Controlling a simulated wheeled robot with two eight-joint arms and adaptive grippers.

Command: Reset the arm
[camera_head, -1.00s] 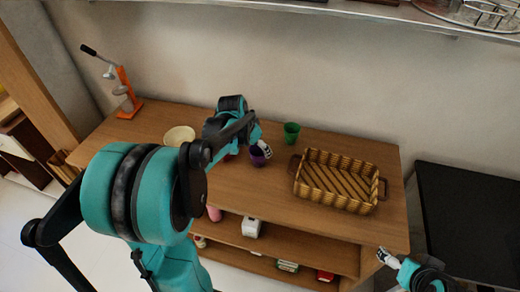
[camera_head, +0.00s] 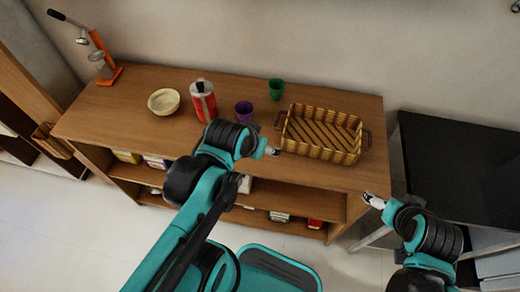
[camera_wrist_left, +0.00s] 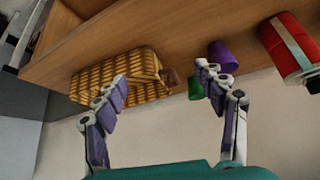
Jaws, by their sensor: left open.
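My left gripper (camera_head: 272,151) is at the front edge of the wooden counter, just left of the wicker basket's near corner in the head view. In the left wrist view its two purple-padded fingers (camera_wrist_left: 162,88) are spread apart with nothing between them. My right gripper (camera_head: 374,201) is at the right, off the counter's front right corner; it is small and its jaws cannot be made out. The wicker basket (camera_head: 320,134) stands on the counter's right part and also shows in the left wrist view (camera_wrist_left: 120,76).
On the counter (camera_head: 140,120) stand a purple cup (camera_head: 243,111), a green cup (camera_head: 276,89), a red canister (camera_head: 203,101), a cream bowl (camera_head: 163,102) and an orange press (camera_head: 104,62). A black-topped unit (camera_head: 450,160) is at the right. Shelves below hold small items.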

